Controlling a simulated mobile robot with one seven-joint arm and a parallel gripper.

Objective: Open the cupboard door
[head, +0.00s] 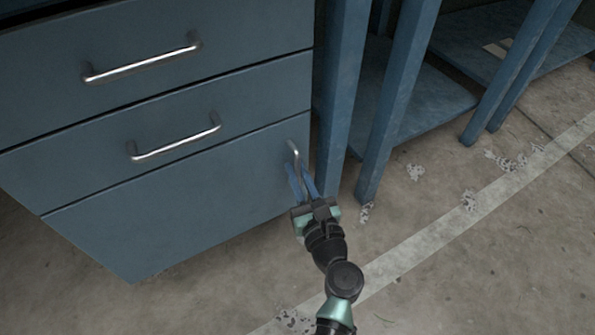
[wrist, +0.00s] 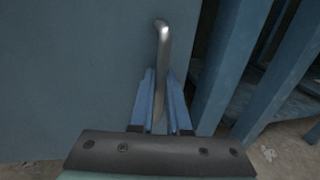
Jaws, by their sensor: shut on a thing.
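The cupboard door (head: 180,215) is the large blue panel at the bottom of the blue cabinet, below two drawers. It looks closed, level with the drawer fronts. Its upright metal handle (head: 293,152) is near the door's right edge. In the wrist view the handle (wrist: 162,50) runs down between my blue fingers. My gripper (head: 302,180) is shut on the handle, around its lower part. The door (wrist: 80,75) fills the left of the wrist view.
Two drawers with horizontal metal handles (head: 145,62) (head: 178,140) sit above the door. Blue workbench legs (head: 395,100) stand close to the cabinet's right side, with a low shelf (head: 425,105) behind. The concrete floor (head: 450,270) in front is clear, with a pale painted line.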

